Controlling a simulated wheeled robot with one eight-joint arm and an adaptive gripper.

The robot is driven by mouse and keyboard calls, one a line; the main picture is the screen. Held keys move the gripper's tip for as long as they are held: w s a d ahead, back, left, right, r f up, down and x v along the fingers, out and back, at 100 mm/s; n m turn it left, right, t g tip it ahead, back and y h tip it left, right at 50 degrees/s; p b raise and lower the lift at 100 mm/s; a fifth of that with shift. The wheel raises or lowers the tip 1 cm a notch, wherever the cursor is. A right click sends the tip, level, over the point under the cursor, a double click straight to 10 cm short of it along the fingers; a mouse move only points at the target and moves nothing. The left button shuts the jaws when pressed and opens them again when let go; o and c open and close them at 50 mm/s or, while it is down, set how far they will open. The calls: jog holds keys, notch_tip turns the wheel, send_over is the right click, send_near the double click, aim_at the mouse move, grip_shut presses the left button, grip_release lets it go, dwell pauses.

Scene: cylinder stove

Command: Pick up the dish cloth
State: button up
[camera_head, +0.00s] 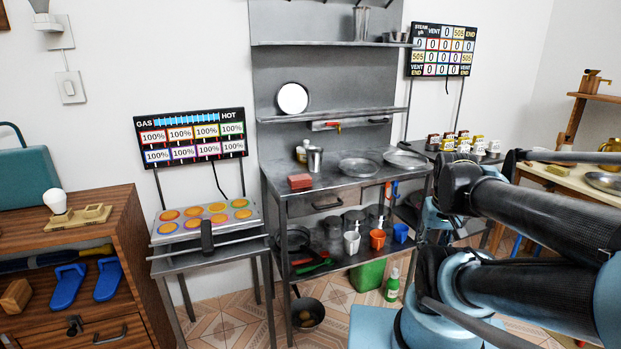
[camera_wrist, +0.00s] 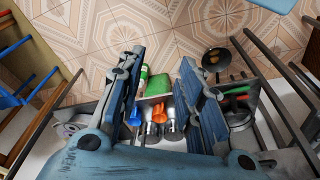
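A small red folded-looking block (camera_head: 299,181) lies at the left front of the steel table's top (camera_head: 335,178). It may be the dish cloth, but it is too small to tell. No other thing reads clearly as a cloth. My gripper (camera_wrist: 160,68) shows in the wrist view with its two fingers wide apart and nothing between them. It points down toward the floor and the table's lower shelf. In the head view my arm fills the right side, and the gripper's fingers cannot be made out there.
A metal cup (camera_head: 314,158) and steel plates (camera_head: 358,167) share the tabletop. The lower shelf holds an orange cup (camera_head: 377,239). A green bin (camera_head: 367,274), a green bottle (camera_head: 392,285) and a pan (camera_head: 307,314) are below. A griddle (camera_head: 207,220) stands left; a wooden cabinet (camera_head: 80,230) is farther left.

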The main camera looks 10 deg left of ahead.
jog(key=shift+w, duration=0.15)
jog(key=o, duration=0.4)
jog(key=shift+a+r, duration=0.1)
jog(key=o, duration=0.6)
jog(key=shift+a+r, duration=0.2)
jog(key=shift+r, duration=0.35)
jog(key=shift+a+r, duration=0.15)
jog(key=shift+r, duration=0.35)
jog(key=shift+c, duration=0.2)
jog(key=w+a+r+m+g+y, duration=0.2)
jog(key=w+a+r+m, duration=0.4)
jog(key=w+a+r, duration=0.8)
notch_tip(320, 180, up, 7)
jog(key=m+g+y, duration=0.2)
jog(key=m+g, duration=0.1)
jog(key=m, duration=0.3)
send_over(300, 177)
jog(key=w+d, duration=0.4)
jog(key=d, duration=0.1)
jog(key=x, duration=1.6)
jog(key=shift+w+d+f, duration=0.15)
jog(key=shift+d+f, duration=0.05)
jog(key=shift+f, duration=0.2)
